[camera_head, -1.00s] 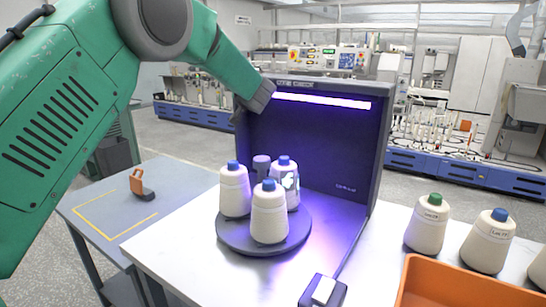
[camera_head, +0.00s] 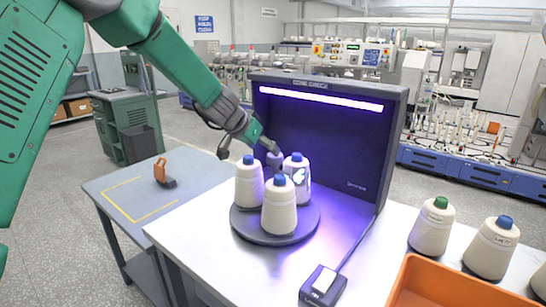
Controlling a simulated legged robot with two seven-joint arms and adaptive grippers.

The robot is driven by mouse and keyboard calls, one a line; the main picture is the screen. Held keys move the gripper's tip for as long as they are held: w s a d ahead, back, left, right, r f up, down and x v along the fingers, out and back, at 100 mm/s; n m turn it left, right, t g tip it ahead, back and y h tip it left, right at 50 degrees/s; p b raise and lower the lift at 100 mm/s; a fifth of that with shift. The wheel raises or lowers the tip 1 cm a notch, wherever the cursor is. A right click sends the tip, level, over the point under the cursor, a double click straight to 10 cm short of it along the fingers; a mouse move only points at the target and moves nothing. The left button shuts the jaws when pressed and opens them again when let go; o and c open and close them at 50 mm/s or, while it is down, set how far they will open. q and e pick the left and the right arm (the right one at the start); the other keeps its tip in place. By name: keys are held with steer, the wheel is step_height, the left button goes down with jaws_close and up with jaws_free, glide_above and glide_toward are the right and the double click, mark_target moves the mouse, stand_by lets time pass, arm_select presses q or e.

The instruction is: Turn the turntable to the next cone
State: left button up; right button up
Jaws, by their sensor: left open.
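The round grey turntable (camera_head: 240,224) stands on the white table inside the lit check booth. It carries a left cone (camera_head: 249,188), a front cone (camera_head: 279,212) and a right rear cone (camera_head: 303,194), all cream with blue tips. The right rear cone bears a pale green and white mark. A grey post (camera_head: 274,160) rises behind the cones, its base hidden. My left gripper (camera_head: 247,152) is open, with its fingers spread above and behind the left cone. One finger shows close to the post; I cannot tell if they touch. My right gripper is out of view.
The dark booth (camera_head: 340,150) walls the back and right. A switch box (camera_head: 323,286) with a cable sits in front. A green-tipped cone (camera_head: 432,228), a blue-tipped cone (camera_head: 490,248) and an orange bin (camera_head: 440,285) are at right. A side table (camera_head: 120,205) holds an orange tool (camera_head: 163,174).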

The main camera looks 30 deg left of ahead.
arm_select(q)
steer(key=w+f, duration=0.1)
steer(key=w+d+f, duration=0.1)
steer(key=w, duration=0.1)
steer(key=w+d+f, duration=0.1)
steer(key=shift+w+f, duration=0.25)
steer(key=shift+f, duration=0.1)
steer(key=shift+a+f, duration=0.15)
steer(key=shift+a, duration=0.3)
steer(key=shift+c, duration=0.3)
steer(key=shift+a, duration=0.15)
steer(key=c, duration=1.3)
steer(key=shift+d, duration=0.4)
jaws_close()
